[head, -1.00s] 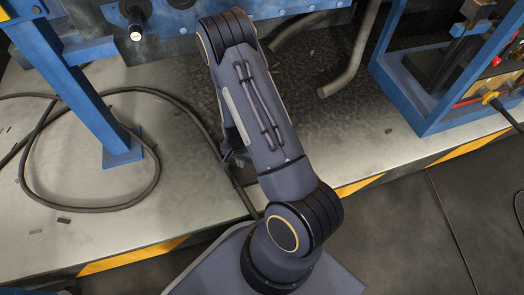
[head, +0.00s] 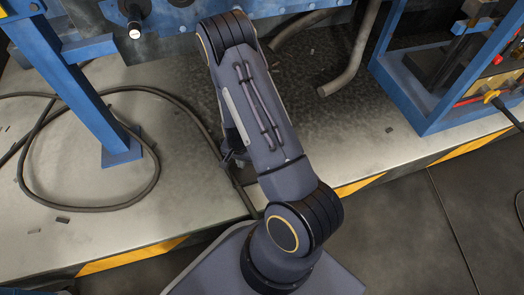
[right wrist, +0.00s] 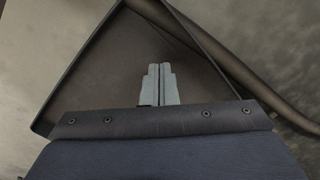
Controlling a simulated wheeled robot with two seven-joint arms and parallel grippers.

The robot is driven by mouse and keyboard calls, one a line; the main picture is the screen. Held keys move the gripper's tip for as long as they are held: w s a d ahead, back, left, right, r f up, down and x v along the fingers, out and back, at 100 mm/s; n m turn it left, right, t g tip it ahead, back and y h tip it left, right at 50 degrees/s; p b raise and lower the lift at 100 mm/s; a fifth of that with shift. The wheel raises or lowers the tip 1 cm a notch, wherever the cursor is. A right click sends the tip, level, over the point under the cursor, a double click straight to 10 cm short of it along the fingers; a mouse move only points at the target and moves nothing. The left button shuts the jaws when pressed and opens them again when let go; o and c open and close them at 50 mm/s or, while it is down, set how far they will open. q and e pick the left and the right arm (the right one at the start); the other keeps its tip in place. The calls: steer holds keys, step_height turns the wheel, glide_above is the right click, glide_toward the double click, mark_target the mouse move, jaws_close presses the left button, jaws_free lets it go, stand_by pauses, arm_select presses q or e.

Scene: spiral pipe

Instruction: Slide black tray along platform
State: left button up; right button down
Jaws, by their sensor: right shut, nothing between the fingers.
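The black tray (right wrist: 105,80) fills the upper middle of the right wrist view, a dark flat pan with thin raised rims. My right gripper (right wrist: 158,70) is shut and empty, its two pale fingers side by side over the tray's floor. Whether the fingertips touch the tray I cannot tell. In the head view my right arm covers the middle, and I cannot make out the tray there. A small dark part of the right gripper (head: 232,157) shows at the arm's left edge. The platform (head: 190,205) is pale and stained. My left gripper is not in view.
A blue post (head: 85,105) stands on the platform at left, with a looped dark cable (head: 155,185) around its foot. A bent pipe (head: 355,65) comes down at upper right. A blue frame (head: 430,110) stands at right. Yellow-black striping (head: 470,145) marks the platform's front edge.

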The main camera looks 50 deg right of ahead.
steer(key=shift+f+b, duration=0.55)
steer(key=shift+f, duration=0.5)
